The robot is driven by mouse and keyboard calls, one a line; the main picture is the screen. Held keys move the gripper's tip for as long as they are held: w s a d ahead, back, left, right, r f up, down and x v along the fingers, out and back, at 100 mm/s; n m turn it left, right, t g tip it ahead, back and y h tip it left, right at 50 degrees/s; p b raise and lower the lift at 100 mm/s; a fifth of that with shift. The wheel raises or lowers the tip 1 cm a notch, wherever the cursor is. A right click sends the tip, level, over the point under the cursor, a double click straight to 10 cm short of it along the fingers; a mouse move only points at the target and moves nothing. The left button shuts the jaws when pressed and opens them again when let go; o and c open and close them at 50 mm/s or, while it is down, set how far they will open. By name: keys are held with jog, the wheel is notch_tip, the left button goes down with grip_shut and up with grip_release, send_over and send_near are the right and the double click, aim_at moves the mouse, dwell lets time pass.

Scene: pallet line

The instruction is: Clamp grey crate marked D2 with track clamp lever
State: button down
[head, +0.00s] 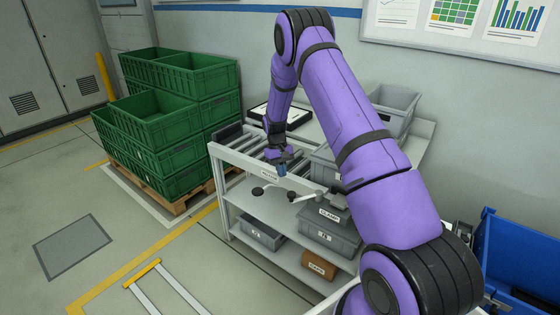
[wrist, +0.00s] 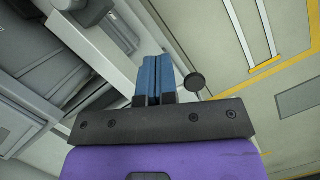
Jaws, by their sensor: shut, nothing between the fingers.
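My gripper (head: 282,169) is shut and empty, its blue fingers pressed together, at the front edge of the roller track. In the wrist view the closed fingers (wrist: 158,78) have a round black knob (wrist: 194,82) close to their right; whether they touch cannot be told. A grey crate (head: 322,160) sits on the track behind, partly hidden by my arm; no D2 mark is readable.
Another grey crate (head: 397,97) is at the back. Green crates (head: 165,120) are stacked on a pallet at left. A blue bin (head: 520,250) is at right.

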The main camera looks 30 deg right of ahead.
aim_at(292, 193)
jog(key=shift+s+a+f, duration=0.1)
jog(key=shift+s+f, duration=0.35)
jog(key=shift+s, duration=0.35)
jog(key=shift+s+a+f, duration=0.1)
jog(key=shift+s+f, duration=0.35)
jog(key=shift+s, duration=0.3)
jog(key=shift+s+a+f, duration=0.1)
jog(key=shift+s+f, duration=0.35)
jog(key=shift+s, duration=0.35)
jog(key=shift+s+a+n, duration=0.2)
jog(key=shift+s+n, duration=0.2)
jog(key=shift+s, duration=0.1)
jog(key=shift+s+a+n+h, duration=0.2)
jog(key=shift+s+n, duration=0.3)
jog(key=shift+s+a+n+h, duration=0.15)
jog(key=shift+s+n+h, duration=0.05)
jog(key=shift+s+n, duration=0.3)
jog(key=shift+s+a+n+h, duration=0.15)
jog(key=shift+s+n+h, duration=0.25)
jog(key=shift+s+n, duration=0.85)
jog(key=shift+s+d+n+t+h, duration=0.15)
jog(key=shift+s+n+t+h, duration=0.1)
jog(key=shift+s+n, duration=0.65)
jog(key=shift+s+d+n+t+h, duration=0.15)
jog(key=shift+s+n+h, duration=0.1)
jog(key=shift+s+n, duration=0.65)
